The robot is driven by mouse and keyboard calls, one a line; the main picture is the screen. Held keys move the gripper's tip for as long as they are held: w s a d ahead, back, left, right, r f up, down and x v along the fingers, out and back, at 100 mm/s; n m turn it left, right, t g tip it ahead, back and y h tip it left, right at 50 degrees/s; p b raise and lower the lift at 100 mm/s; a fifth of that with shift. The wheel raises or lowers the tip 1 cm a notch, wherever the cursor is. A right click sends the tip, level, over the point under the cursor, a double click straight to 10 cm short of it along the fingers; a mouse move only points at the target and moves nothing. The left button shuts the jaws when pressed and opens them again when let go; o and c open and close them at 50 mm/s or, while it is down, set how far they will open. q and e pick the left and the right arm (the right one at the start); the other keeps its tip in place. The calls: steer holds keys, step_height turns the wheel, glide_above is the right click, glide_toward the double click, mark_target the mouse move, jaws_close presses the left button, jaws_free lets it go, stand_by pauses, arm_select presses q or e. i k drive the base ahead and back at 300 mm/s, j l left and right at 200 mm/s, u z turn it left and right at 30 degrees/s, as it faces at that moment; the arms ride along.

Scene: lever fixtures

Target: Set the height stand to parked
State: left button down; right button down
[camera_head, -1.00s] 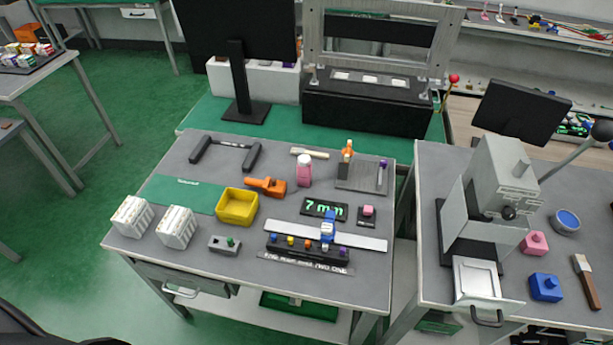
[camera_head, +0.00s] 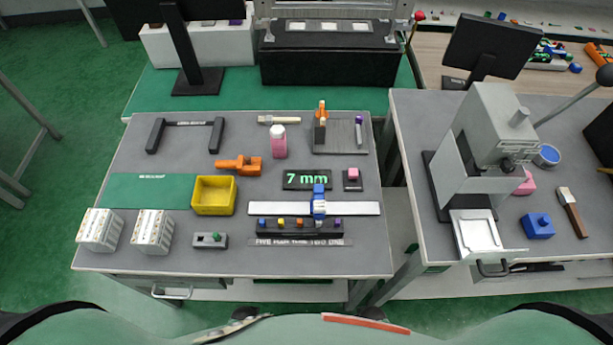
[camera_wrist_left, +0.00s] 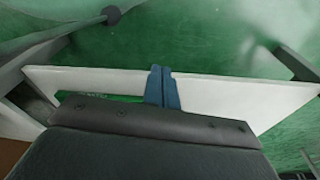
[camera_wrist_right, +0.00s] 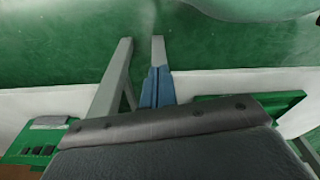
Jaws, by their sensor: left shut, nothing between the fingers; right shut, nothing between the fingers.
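No readable label names the height stand. A grey plate (camera_head: 332,138) at the back right of the left table carries an upright orange-topped post (camera_head: 321,122) and a purple-capped piece (camera_head: 359,130). A white rail (camera_head: 268,208) with a blue slider (camera_head: 319,203) lies in front of a black display (camera_head: 307,180) reading "7 mm". I cannot tell which is the height stand. My left gripper (camera_wrist_left: 162,72) is shut and empty, low beside a white shelf board. My right gripper (camera_wrist_right: 156,72) is shut and empty near a table leg. Neither gripper shows in the head view.
The left table also holds a black bracket (camera_head: 155,134), pink bottle (camera_head: 279,142), orange tool (camera_head: 238,164), yellow bin (camera_head: 214,195), two white boxes, a small grey switch box (camera_head: 209,240) and a black strip (camera_head: 300,227) with coloured knobs. A grey machine (camera_head: 487,135) stands on the right table.

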mark_target(319, 192)
steer(key=k+l, duration=0.15)
steer(key=k, duration=0.3)
steer(key=k+l+u, duration=0.3)
steer(key=k+l, duration=0.25)
steer(key=k+l+u, duration=0.3)
steer(key=k, duration=0.3)
steer(key=l, duration=0.1)
